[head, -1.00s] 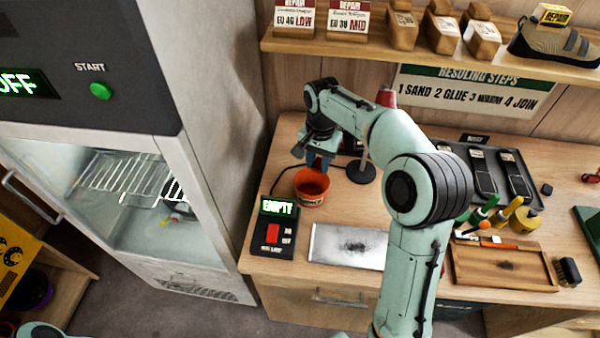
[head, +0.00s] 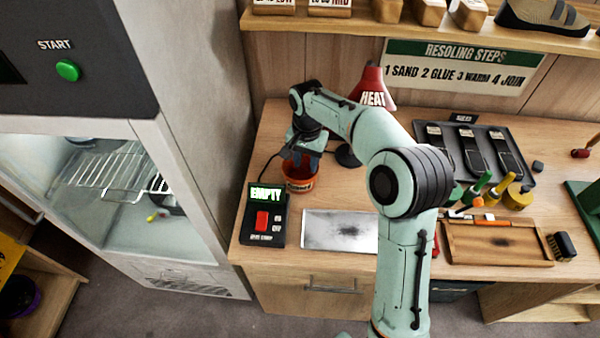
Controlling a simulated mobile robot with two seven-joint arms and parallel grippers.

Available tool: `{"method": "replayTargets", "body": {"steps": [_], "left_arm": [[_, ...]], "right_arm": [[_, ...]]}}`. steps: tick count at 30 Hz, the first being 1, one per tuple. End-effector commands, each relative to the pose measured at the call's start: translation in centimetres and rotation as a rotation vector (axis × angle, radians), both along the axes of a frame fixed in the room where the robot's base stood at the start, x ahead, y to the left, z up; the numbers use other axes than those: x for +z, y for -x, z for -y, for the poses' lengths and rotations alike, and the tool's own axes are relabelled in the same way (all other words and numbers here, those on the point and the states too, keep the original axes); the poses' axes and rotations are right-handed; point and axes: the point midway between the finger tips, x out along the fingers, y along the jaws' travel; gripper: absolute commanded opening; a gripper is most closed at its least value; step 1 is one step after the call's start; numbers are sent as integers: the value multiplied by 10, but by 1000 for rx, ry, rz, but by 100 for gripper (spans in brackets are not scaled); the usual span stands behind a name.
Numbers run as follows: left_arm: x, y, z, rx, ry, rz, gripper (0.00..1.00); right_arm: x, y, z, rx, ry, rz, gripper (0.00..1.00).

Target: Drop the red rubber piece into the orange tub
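The orange tub (head: 299,184) stands near the left end of the workbench, behind the box with the green EMPTY display. My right gripper (head: 298,160) points down at the tub's mouth, its fingertips at or just inside the rim. My gripper covers much of the opening, so the tub's inside is hidden. I cannot tell whether the fingers are apart or hold anything. I cannot make out the red rubber piece. My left gripper is out of view.
The EMPTY display box (head: 265,214) and a metal plate (head: 340,230) lie in front of the tub. A red HEAT lamp (head: 373,88) stands behind my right arm. A tray of soles (head: 510,150) and a wooden board (head: 497,243) lie to the right. An open cabinet (head: 110,190) is left.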

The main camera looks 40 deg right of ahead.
Motion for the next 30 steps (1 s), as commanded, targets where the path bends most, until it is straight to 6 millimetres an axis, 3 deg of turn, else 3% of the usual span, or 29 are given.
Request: {"method": "replayTargets", "body": {"steps": [1,2,14,30], "left_arm": [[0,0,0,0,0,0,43],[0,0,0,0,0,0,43],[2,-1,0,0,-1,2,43],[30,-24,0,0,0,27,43]], "right_arm": [[0,0,0,0,0,0,56],[0,0,0,0,0,0,63],[9,0,0,0,0,1,63],[118,-1,0,0,0,5,63]]}}
